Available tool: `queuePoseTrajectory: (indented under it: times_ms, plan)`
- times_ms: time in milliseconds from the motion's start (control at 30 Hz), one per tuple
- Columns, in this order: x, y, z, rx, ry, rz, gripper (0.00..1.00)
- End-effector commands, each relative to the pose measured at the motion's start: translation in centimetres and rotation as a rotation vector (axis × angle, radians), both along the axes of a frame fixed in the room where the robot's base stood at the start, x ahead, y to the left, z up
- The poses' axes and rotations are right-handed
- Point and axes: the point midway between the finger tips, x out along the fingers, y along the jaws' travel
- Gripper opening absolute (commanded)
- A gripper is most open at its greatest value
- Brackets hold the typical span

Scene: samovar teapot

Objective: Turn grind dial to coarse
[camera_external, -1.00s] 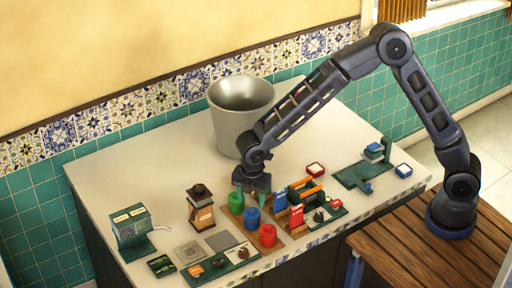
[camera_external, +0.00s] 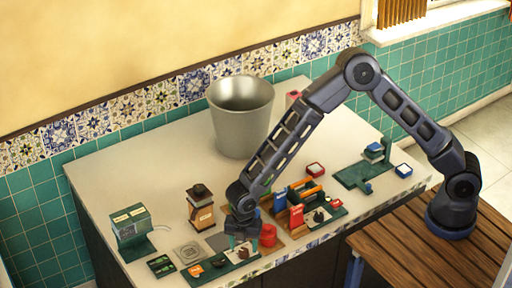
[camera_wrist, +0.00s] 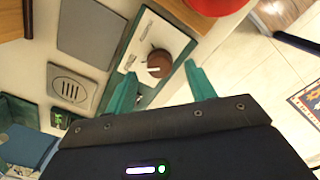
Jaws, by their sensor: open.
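The grind dial is a brown knob (camera_wrist: 158,63) with a white pointer, on a white plate (camera_wrist: 140,38) with markings too small to read. The plate is set in a green panel (camera_external: 208,272) at the counter's front edge. In the wrist view the pointer faces lower left. My gripper (camera_wrist: 160,69) is open, with its green fingers on either side of the knob in the picture; I cannot tell whether they touch it. In the external view my gripper (camera_external: 240,242) is low over the panel's right part and partly hides the plate and knob.
A red canister (camera_external: 268,236) stands close on the right of my gripper. A brown grinder-like box (camera_external: 201,212) stands behind left, and a green machine (camera_external: 130,228) at far left. A large metal bucket (camera_external: 240,120) stands at the back. The rear counter is mostly clear.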

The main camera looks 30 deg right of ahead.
Motion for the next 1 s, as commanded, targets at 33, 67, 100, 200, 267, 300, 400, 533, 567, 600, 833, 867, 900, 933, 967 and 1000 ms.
queuePoseTrajectory:
  times_ms: [33, 67, 100, 200, 267, 300, 400, 533, 567, 600, 833, 867, 900, 933, 967, 1000]
  plan:
    - [0.0, 0.0, -0.6, -0.001, 0.000, 0.000, 0.55]
    - [0.0, 0.0, -0.9, -0.001, 0.000, 0.000, 0.55]
    - [0.0, 0.0, -1.3, -0.001, -0.001, 0.001, 0.55]
    - [0.0, 0.0, -2.0, 0.000, 0.000, 0.001, 0.55]
    - [0.0, 0.0, -2.2, 0.000, 0.000, 0.000, 0.55]
    - [0.0, 0.0, -2.3, 0.000, 0.000, 0.000, 0.55]
    - [0.0, 0.0, -2.3, 0.001, -0.001, 0.000, 0.55]
    - [0.0, 0.0, -2.3, 0.001, -0.001, 0.000, 0.55]
    - [0.0, 0.0, -2.3, 0.001, -0.001, 0.000, 0.55]
    - [0.0, 0.0, -2.3, 0.001, -0.001, 0.000, 0.49]
    - [0.0, 0.0, -2.3, 0.001, -0.001, 0.000, 0.10]
    - [0.0, 0.0, -2.3, 0.001, -0.001, -0.001, 0.10]
    - [0.0, 0.0, -2.3, 0.001, -0.001, -0.001, 0.10]
    - [0.0, 0.0, -2.3, 0.001, -0.001, -0.003, 0.10]
    - [0.0, 0.0, -2.3, 0.001, -0.001, -0.005, 0.10]
    - [0.0, 0.0, -2.3, 0.001, -0.001, -0.009, 0.10]
